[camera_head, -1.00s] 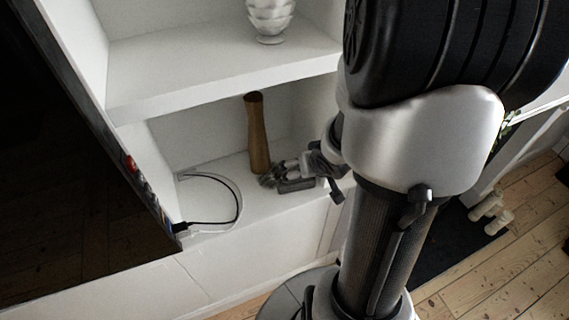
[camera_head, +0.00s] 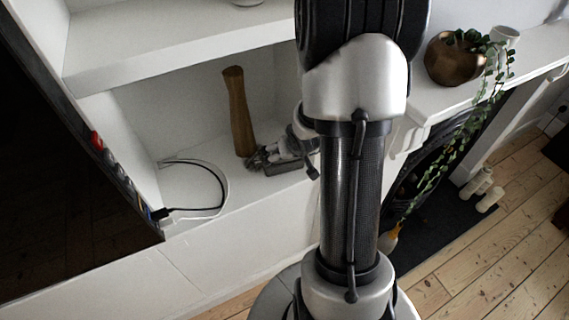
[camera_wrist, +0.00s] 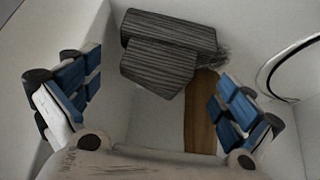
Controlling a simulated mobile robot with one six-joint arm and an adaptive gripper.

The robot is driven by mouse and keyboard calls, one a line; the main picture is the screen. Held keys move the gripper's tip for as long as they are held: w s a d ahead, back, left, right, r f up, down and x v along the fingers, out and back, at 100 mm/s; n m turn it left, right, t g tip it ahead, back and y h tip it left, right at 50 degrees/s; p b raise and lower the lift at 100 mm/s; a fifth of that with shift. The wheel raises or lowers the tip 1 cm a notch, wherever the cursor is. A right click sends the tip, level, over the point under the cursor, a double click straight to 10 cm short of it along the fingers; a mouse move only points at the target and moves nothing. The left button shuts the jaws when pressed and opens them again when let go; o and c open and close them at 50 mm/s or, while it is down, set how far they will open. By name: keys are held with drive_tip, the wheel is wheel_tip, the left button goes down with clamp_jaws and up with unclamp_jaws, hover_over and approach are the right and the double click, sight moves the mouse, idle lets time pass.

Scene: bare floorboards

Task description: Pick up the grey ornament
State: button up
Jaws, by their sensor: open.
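The grey ornament (camera_wrist: 170,42) is a dark grey, ribbed, blocky piece in the upper middle of the wrist view. In the head view the grey ornament (camera_head: 284,169) lies low on the lower shelf, partly hidden by my gripper (camera_head: 268,156). In the wrist view my gripper (camera_wrist: 160,98) is open, with blue-padded fingers wide apart at left and right. The ornament is beyond the fingertips, roughly between them and toward the top of the picture.
A black cable (camera_head: 205,208) curls on the shelf at left. The upper shelf (camera_head: 170,45) overhangs. A mantel with a plant pot (camera_head: 455,60) is at right.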

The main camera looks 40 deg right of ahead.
sight(281, 167)
drive_tip(key=b+x, duration=0.1)
drive_tip(key=x, duration=0.2)
drive_tip(key=shift+r, duration=0.1)
drive_tip(key=shift+c, duration=0.3)
drive_tip(key=c, duration=1.1)
drive_tip(key=shift+c, duration=0.2)
